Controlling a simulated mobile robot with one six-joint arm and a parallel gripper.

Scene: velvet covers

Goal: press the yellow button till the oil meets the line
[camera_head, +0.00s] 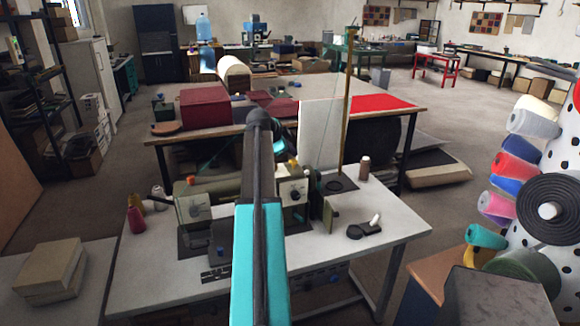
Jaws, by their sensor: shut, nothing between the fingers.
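A sewing machine (205,190) stands on a white-topped table (390,215), partly hidden behind my teal arm. A small yellow-orange spot (292,161) shows on top near the machine's right end, just right of my arm; I cannot tell whether it is the yellow button. A pale panel with a dark dial (293,191) faces me on the machine. No oil or level line can be made out. My arm rises through the middle of the view; my gripper does not show, hidden behind it.
A thread stand pole (345,110) and a brown spool (365,168) stand on the table's right. A fabric-covered worktable (395,104) stands behind.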

